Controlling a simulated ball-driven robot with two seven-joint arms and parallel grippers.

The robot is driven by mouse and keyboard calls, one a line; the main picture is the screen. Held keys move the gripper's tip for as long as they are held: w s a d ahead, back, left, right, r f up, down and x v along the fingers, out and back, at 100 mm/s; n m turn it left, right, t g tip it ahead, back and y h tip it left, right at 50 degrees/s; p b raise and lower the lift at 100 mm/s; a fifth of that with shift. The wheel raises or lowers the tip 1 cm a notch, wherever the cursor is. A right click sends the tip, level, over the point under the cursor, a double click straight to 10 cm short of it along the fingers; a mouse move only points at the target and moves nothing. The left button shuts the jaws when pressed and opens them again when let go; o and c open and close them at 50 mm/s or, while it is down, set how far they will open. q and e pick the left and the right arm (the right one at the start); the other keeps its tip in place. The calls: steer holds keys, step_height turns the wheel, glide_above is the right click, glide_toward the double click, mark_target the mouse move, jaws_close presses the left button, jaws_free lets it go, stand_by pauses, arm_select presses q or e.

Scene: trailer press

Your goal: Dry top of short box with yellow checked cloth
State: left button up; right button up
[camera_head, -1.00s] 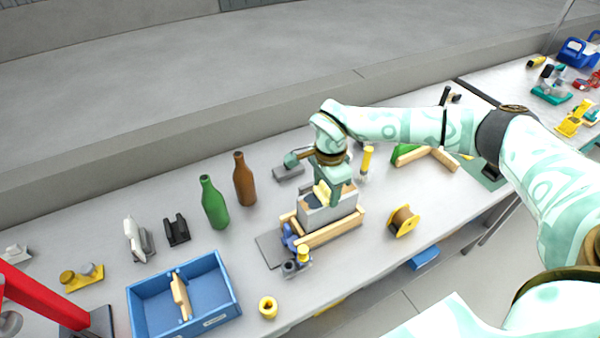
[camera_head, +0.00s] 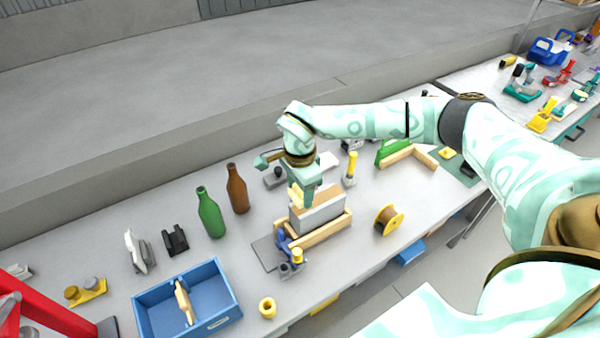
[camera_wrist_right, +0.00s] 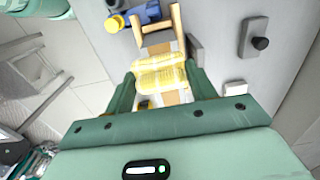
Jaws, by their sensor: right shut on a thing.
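The short box (camera_head: 318,216) is a grey block with a tan top, standing in a light wooden frame on the bench. A darker patch shows on part of its top. My right gripper (camera_head: 299,200) is over the left end of the box top. It is shut on the yellow checked cloth (camera_wrist_right: 160,74), which spans between the fingers in the right wrist view. The cloth also shows as a small yellow patch in the head view (camera_head: 295,196). It is at or just above the box top; contact cannot be told. My left gripper is not in view.
A green bottle (camera_head: 210,213) and a brown bottle (camera_head: 237,189) stand left of the box. A blue tray (camera_head: 228,290) is at the front left. A yellow spool (camera_head: 389,220) lies to the right. Blue and yellow clamp parts (camera_head: 291,257) sit at the frame's near left.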

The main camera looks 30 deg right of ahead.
steer(key=shift+a+r+p, duration=0.2)
steer(key=shift+r+p, duration=0.45)
steer(key=shift+r, duration=0.45)
steer(key=shift+d+r+p, duration=0.15)
steer(key=shift+r+p, duration=0.5)
steer(key=shift+r, duration=0.05)
